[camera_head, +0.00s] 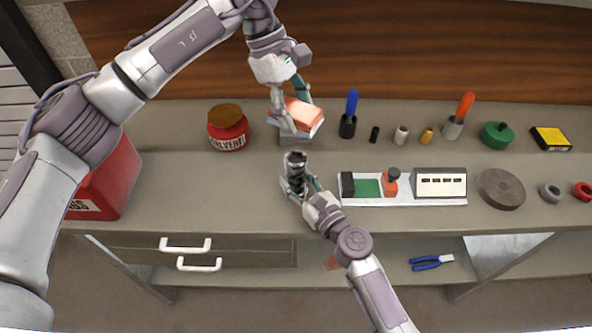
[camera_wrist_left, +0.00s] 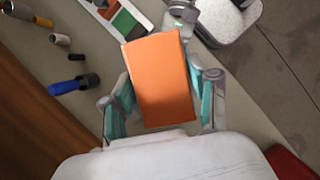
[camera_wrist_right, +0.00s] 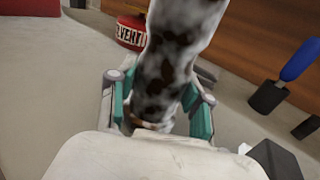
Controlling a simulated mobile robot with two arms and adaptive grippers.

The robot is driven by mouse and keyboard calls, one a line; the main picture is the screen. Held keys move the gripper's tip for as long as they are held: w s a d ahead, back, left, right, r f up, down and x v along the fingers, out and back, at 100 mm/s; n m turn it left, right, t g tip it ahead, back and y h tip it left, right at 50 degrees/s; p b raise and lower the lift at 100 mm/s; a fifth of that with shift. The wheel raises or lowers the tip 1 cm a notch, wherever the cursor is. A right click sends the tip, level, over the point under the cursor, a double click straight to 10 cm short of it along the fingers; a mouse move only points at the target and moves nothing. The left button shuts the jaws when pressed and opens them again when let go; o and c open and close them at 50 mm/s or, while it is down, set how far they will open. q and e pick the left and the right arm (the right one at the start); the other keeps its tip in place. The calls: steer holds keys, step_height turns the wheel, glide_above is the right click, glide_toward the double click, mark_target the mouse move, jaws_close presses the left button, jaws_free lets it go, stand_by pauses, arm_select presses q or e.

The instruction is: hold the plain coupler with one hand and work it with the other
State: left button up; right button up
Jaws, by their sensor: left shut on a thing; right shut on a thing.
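The coupler (camera_head: 295,172) appears to be the pale grey cylinder with dark brown blotches; it also fills the upper middle of the right wrist view (camera_wrist_right: 170,65). My right gripper (camera_head: 306,190) is shut around its lower end and holds it roughly upright. My left gripper (camera_head: 290,97) is shut on an orange block (camera_head: 300,111), whose broad orange face shows in the left wrist view (camera_wrist_left: 160,80). In the head view the block is behind the coupler's top, with a gap between them in the picture. The coupler's lower end is partly hidden by my right fingers.
A red solvent jar (camera_head: 228,130) stands left of the block. Brushes, small fittings and a green tin (camera_head: 496,136) line the back. A white tray (camera_head: 410,201) with parts lies right of the coupler, near a brown disc (camera_head: 501,189).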

mark_target(300, 163)
arm_select(q)
steer(key=n, duration=0.1)
steer(key=f+n+t, duration=0.1)
steer(key=n, duration=0.2)
steer(key=shift+s+a+f+t+h, duration=0.1)
steer(key=shift+s+f+t+h, duration=0.2)
steer(key=shift+s, duration=0.05)
steer(key=n, duration=0.1)
steer(key=n+t, duration=0.1)
steer(key=n, duration=0.1)
steer(key=s+n, duration=0.1)
steer(key=n, duration=0.1)
steer(key=shift+f+t, duration=0.4)
steer(key=shift+f, duration=3.8)
steer(key=shift+w+f, duration=0.2)
steer(key=shift+w, duration=0.45)
steer(key=shift+c, duration=0.5)
steer(key=shift+w, duration=1.15)
steer(key=shift+s, duration=1.8)
steer(key=shift+r, duration=4.05)
